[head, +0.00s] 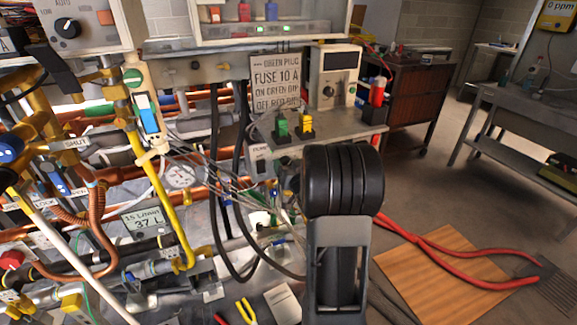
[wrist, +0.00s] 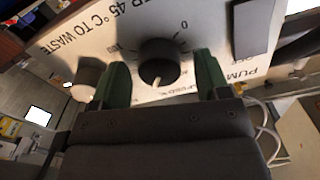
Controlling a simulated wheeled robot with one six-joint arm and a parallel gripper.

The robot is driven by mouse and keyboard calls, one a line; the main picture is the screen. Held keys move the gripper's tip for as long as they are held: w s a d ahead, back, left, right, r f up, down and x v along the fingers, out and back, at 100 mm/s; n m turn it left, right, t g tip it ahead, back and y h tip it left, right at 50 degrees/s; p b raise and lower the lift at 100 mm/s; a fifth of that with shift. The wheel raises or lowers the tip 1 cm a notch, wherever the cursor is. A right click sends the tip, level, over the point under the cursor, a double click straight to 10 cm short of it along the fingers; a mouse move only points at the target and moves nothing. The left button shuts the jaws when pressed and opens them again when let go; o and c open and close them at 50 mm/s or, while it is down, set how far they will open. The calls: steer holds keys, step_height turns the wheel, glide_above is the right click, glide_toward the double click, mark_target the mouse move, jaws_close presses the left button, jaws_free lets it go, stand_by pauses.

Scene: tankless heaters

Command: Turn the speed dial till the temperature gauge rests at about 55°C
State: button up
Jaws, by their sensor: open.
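In the wrist view a round black dial (wrist: 160,62) sits on a pale panel, with a 0 at its upper right and a white pointer mark facing down towards my gripper. My gripper (wrist: 161,59) is open, its two green fingers on either side of the dial. Gaps show on both sides, so neither finger visibly grips it. Lettering below the dial is partly covered. In the head view a round white gauge (head: 180,176) stands among the pipes; its needle and scale are too small to read. My black arm blocks the lower middle of the head view, and my fingers are hidden there.
A pale round knob (wrist: 86,78) stands just left of my left finger in the wrist view. Cables and pipes crowd the head view's left half. A box with a dark display (head: 339,60) stands by a fuse sign (head: 276,85).

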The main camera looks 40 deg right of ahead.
steer(key=c, duration=0.9)
steer(key=shift+f+n+b, duration=0.1)
steer(key=shift+n+b, duration=0.2)
steer(key=shift+b, duration=0.2)
steer(key=shift+a+n+b, duration=0.1)
steer(key=shift+n+b, duration=3.9)
steer(key=shift+b, duration=0.8)
